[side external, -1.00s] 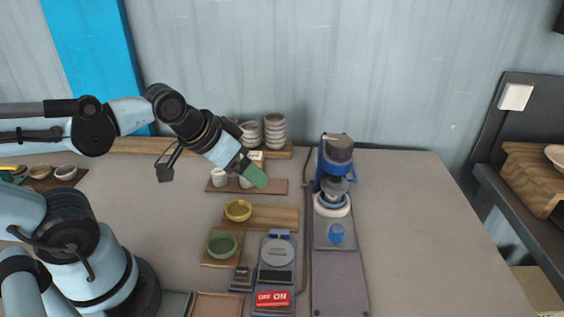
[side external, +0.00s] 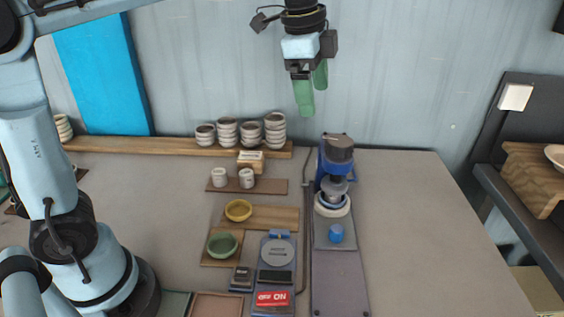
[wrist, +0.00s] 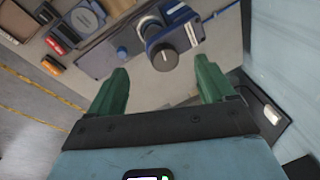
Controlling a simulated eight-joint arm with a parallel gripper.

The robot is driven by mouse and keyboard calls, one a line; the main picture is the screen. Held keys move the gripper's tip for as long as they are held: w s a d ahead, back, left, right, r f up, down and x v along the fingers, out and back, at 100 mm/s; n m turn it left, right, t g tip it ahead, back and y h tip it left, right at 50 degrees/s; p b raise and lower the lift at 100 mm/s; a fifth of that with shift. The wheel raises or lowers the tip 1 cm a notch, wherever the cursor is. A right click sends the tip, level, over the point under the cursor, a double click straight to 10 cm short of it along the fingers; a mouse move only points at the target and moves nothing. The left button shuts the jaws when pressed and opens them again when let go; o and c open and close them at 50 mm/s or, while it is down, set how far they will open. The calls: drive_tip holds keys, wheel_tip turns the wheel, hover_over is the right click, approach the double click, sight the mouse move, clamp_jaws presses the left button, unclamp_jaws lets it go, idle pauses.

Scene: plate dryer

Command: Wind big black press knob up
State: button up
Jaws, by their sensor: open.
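The blue press (side external: 323,165) stands at the back of a long grey base, right of centre in the side external view. Its big black knob (side external: 339,148) is on top; in the wrist view the knob (wrist: 165,59) shows as a dark disc with a pale mark, between and beyond the fingers. My gripper (side external: 313,98) has two green fingers pointing down. It is open and empty, above and slightly left of the knob, clearly apart from it. The fingers also frame the lower middle of the wrist view (wrist: 161,66).
A small blue cup-like piece (side external: 336,233) sits on the base in front of the press. A scale (side external: 277,252), a green bowl (side external: 222,245), a yellow bowl (side external: 238,210) and stacked cups (side external: 228,133) stand to the left. The table right of the press is clear.

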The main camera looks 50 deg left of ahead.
sight(340, 140)
drive_tip(key=w+d+m+g, duration=0.3)
drive_tip(key=w+d+m, duration=0.15)
drive_tip(key=m, duration=0.25)
drive_tip(key=shift+w+a+f, duration=0.1)
drive_tip(key=shift+a+f, duration=0.1)
drive_tip(key=shift+f, duration=2.6)
drive_tip(key=shift+a+f, duration=0.2)
drive_tip(key=shift+f, duration=2.55)
drive_tip(key=c, duration=1)
drive_tip(key=shift+c, duration=0.2)
